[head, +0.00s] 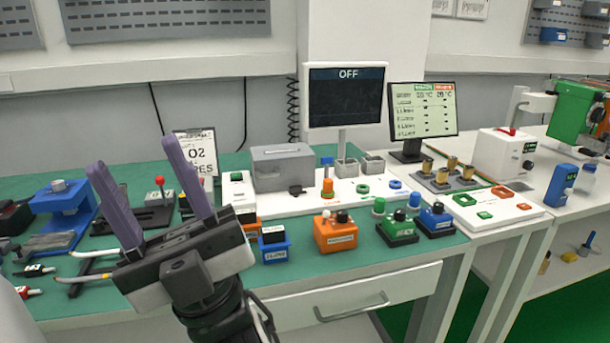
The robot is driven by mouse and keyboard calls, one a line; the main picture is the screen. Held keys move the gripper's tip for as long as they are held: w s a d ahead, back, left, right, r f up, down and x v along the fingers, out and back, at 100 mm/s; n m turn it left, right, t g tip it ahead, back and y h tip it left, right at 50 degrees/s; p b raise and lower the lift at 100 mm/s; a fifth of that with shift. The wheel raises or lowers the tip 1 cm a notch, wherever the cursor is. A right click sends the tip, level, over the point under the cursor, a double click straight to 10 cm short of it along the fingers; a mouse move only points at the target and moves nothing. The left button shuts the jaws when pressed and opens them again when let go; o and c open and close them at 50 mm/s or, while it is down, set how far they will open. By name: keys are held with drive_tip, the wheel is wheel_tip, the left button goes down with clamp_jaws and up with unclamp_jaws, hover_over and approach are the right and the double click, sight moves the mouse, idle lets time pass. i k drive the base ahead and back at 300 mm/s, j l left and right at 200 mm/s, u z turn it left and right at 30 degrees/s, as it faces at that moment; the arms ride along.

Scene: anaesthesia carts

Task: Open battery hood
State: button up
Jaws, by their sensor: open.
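A grey box with a flat, lid-like top (283,168) stands on a white board at the back middle of the bench. It looks closed and may be the battery hood, but no label on it is readable. A small dark piece lies at its front. My gripper (133,155) is at the left front, its two purple fingers pointing up and spread apart with nothing between them. It is in front of and to the left of the grey box, not touching it. My gripper hides part of the bench behind it.
A monitor reading OFF (346,97) stands behind the white board. An orange box (335,234), a blue box (275,246) and a green box (397,232) line the front edge. A blue press (63,207) and a red-knobbed lever (159,186) are at left.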

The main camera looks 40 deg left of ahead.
sight(276, 168)
drive_tip(key=i+j+u, duration=0.2)
drive_tip(key=u, duration=0.15)
drive_tip(key=i+j+u, duration=0.2)
drive_tip(key=u, duration=0.2)
drive_tip(key=i+j+u, duration=0.15)
drive_tip(key=u, duration=0.2)
drive_tip(key=i+l, duration=0.05)
drive_tip(key=i, duration=0.05)
